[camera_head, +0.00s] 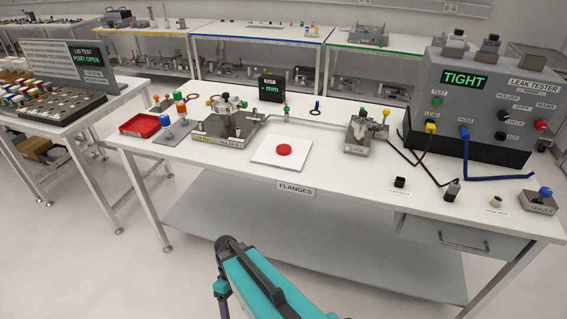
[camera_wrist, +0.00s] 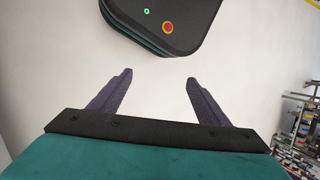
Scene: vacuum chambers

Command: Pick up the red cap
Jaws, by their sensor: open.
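A flat round red cap (camera_head: 284,150) lies on a white square plate (camera_head: 270,161) near the front middle of the bench, in the head view. No cap is in the wrist view. In the head view my teal arm is low in front of the bench, and the gripper's fingers cannot be made out there.
The bench (camera_head: 330,175) carries a red tray (camera_head: 140,125), a metal holder fixture (camera_head: 228,120) left of the plate, a clamp fixture (camera_head: 362,137) right of it, and a large leak tester (camera_head: 475,100) reading TIGHT. Cables lie at the right. Bench surface around the plate is mostly clear.

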